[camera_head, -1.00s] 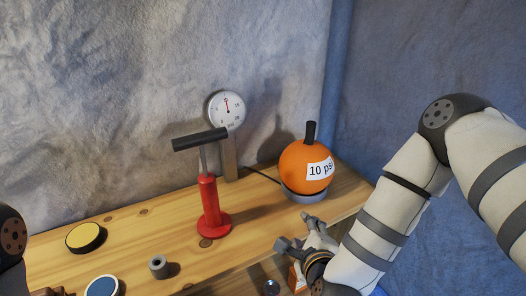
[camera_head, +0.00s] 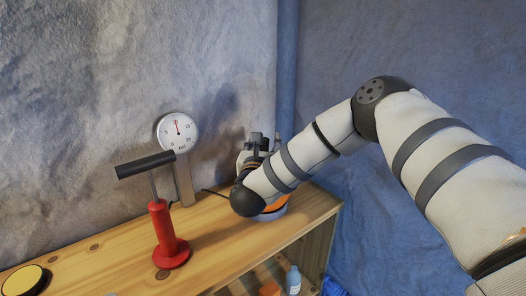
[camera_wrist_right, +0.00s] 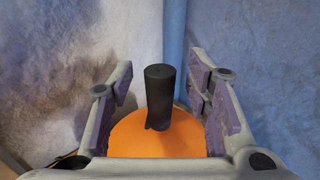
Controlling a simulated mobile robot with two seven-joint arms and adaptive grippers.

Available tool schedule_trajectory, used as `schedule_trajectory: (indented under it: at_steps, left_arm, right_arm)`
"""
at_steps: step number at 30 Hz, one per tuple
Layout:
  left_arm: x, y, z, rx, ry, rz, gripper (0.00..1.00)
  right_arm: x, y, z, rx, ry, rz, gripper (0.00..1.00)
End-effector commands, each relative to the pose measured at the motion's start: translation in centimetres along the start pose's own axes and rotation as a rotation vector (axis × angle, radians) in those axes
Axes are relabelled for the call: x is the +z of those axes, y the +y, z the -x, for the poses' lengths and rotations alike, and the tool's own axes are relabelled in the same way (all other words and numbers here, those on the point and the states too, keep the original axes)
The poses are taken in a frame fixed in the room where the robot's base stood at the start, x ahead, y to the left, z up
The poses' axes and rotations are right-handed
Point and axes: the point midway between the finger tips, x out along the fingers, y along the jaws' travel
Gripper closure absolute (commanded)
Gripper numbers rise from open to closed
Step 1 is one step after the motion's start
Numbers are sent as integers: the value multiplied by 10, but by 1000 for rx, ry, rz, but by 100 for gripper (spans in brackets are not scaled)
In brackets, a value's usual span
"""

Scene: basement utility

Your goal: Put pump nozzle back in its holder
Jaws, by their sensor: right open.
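The pump nozzle is a black cylinder (camera_wrist_right: 160,95) standing upright on top of the orange ball (camera_wrist_right: 140,139), which shows in the right wrist view. My right gripper (camera_wrist_right: 160,90) is open, with one finger on each side of the nozzle and a gap on both sides. In the head view, my right gripper (camera_head: 260,146) is over the ball (camera_head: 271,205), and my forearm hides the nozzle and most of the ball. The red pump (camera_head: 163,235) with a black handle stands on the wooden bench. I cannot make out a separate holder. My left gripper is out of view.
A round pressure gauge (camera_head: 177,132) on a post stands behind the pump. A yellow-topped disc (camera_head: 22,281) lies at the front left of the bench (camera_head: 215,240). A bottle (camera_head: 293,279) is on a lower shelf. The bench right of the pump is mostly clear.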

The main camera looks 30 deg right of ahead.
Motion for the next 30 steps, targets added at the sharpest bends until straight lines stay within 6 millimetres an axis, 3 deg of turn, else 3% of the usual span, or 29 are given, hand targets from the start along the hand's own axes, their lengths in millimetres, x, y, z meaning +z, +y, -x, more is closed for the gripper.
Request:
schedule_trajectory:
  at_steps: [7,13,24,28,30]
  left_arm:
    - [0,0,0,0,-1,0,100]
    - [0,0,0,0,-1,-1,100]
    - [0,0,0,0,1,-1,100]
    - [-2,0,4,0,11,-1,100]
    - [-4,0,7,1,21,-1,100]
  right_arm:
    - [1,0,-4,2,0,0,55]
    - [1,0,-4,2,0,0,99]
    - [4,0,-4,1,0,-1,100]
    - [21,0,-4,0,-4,-4,100]
    - [39,0,-4,2,-6,-7,100]
